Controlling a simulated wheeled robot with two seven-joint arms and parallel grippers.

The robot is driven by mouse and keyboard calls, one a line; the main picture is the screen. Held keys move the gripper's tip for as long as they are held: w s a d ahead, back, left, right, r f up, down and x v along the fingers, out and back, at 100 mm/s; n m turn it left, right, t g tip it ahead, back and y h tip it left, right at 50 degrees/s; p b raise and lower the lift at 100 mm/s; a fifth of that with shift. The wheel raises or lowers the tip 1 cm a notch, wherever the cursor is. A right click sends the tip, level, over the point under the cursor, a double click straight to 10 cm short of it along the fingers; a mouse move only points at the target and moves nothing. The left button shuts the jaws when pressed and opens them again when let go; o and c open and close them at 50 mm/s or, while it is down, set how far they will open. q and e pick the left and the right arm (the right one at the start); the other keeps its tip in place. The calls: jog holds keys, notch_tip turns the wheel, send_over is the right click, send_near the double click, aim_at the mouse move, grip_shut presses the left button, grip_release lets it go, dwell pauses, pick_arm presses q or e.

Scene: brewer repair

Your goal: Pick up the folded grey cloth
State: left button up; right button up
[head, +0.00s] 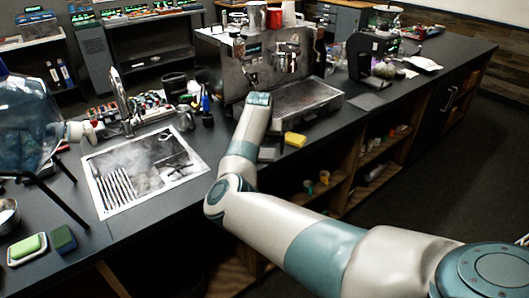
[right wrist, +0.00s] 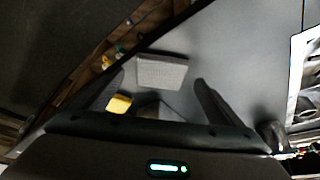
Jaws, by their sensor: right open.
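The folded grey cloth (head: 268,154) lies flat on the dark counter near its front edge, left of a yellow sponge (head: 295,139). In the right wrist view the cloth (right wrist: 162,70) is a light grey textured rectangle. My right gripper (right wrist: 160,79) is open and empty, its fingers pointing down toward the counter. The cloth appears between and just beyond the fingertips, apart from them. The yellow sponge (right wrist: 119,103) shows by the left finger. In the head view my right forearm hides the gripper. My left gripper is not in view.
The espresso machine (head: 268,66) with its drip tray (head: 305,100) stands behind the cloth. The sink (head: 100,205) is to the left, with a faucet (head: 122,100) behind it. A darker grey item (right wrist: 155,107) partly shows near the gripper body. Open shelves lie below the counter edge.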

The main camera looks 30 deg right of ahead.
jog(key=shift+x, duration=1.15)
jog(key=c, duration=1.2)
jog(key=shift+r, duration=0.1)
jog(key=shift+r, duration=0.4)
jog(key=r+b, duration=0.2)
jog(key=r, duration=0.1)
jog(key=shift+s+d+r, duration=0.1)
jog(key=shift+s+d, duration=0.05)
jog(key=shift+d, duration=0.05)
jog(key=shift+s+d+r+b, duration=0.6)
jog(key=shift+s+d+r, duration=0.55)
jog(key=shift+d, duration=0.3)
jog(key=shift+s+d+r+b, duration=0.65)
jog(key=shift+s+d+r, duration=0.5)
jog(key=shift+d, duration=0.35)
jog(key=shift+s+d+r+b, duration=0.6)
jog(key=shift+s+d+r, duration=0.55)
jog(key=shift+d, duration=0.3)
